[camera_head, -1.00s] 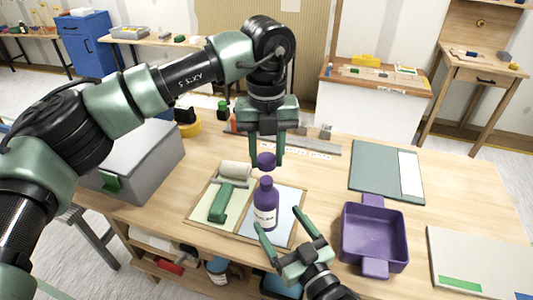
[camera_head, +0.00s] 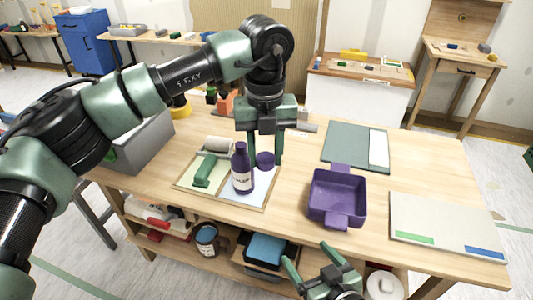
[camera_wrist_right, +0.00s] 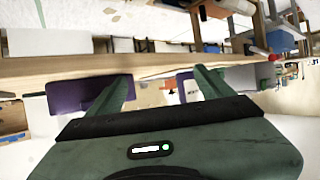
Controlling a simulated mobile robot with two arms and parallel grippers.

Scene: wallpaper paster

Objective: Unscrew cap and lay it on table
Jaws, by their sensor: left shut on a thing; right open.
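The purple bottle (camera_head: 242,172) with a white label stands upright and uncapped on the light blue half of a board. My left gripper (camera_head: 265,157) points down and is shut on the purple cap (camera_head: 265,161). The cap appears just right of the bottle's upper part, apparently above the board; its exact height is unclear. My right gripper (camera_head: 308,256) is open and empty, in front of the table's front edge. In the right wrist view its fingers (camera_wrist_right: 165,82) are spread with nothing between them, and the purple bottle (camera_wrist_right: 187,88) shows beyond them.
A purple tray (camera_head: 337,199) sits right of the bottle. A grey-green pad (camera_head: 345,146) and a pale board (camera_head: 440,222) lie to the right. Bare tabletop (camera_head: 300,160) lies between the cap and the pad.

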